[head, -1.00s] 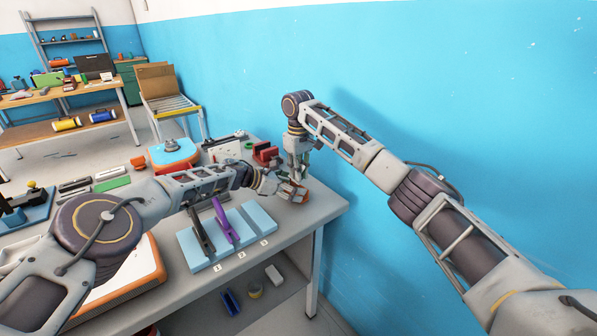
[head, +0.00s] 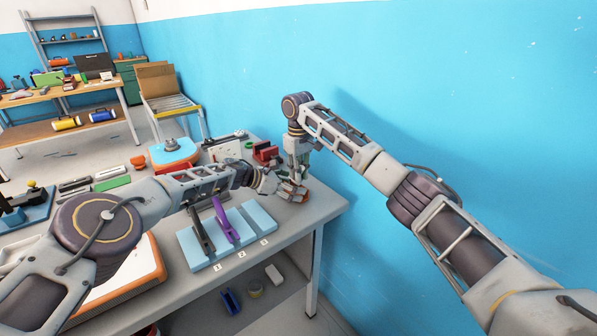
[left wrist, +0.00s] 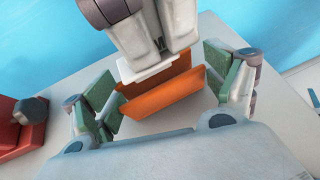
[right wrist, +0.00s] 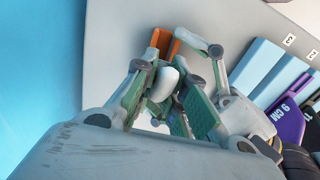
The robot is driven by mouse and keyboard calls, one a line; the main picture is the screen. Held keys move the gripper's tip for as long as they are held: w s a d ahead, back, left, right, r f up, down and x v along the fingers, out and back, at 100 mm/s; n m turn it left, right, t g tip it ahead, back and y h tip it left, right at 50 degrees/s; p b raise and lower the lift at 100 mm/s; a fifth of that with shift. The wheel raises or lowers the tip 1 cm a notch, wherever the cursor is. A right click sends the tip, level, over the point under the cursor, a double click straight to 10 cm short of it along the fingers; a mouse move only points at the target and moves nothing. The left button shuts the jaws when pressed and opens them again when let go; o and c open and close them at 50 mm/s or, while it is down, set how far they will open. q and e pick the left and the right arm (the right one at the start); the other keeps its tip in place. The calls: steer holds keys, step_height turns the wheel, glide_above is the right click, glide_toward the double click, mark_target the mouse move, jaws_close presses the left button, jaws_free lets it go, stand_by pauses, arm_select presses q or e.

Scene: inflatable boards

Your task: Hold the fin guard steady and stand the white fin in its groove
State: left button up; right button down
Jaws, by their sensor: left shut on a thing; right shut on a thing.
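The orange fin guard (left wrist: 165,96) is on the bench top in the left wrist view, with two raised walls and a groove between. My left gripper (left wrist: 165,93) is shut on it, green pads at both ends; in the head view this gripper (head: 291,190) is at the bench's right corner. The white fin (left wrist: 150,69) is above the guard, its lower edge close to the groove; I cannot tell whether it is inside. My right gripper (head: 299,172) is shut on the fin from above. The right wrist view shows the fin (right wrist: 164,82) between its pads and part of the guard (right wrist: 160,42).
A light-blue numbered rack (head: 261,217) holding a black and a purple fin stands left of the grippers. The blue wall (head: 430,100) is close on the right. The bench's right corner (head: 325,207) is bare.

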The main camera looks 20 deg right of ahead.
steer(key=shift+f, duration=1.25)
stand_by(0.3)
steer(key=c, duration=1.4)
jaws_free()
steer(key=shift+o, duration=0.2)
steer(key=shift+r, duration=0.15)
steer(key=shift+r, duration=5.85)
arm_select(q)
steer(key=o, duration=0.8)
steer(key=shift+a, duration=0.25)
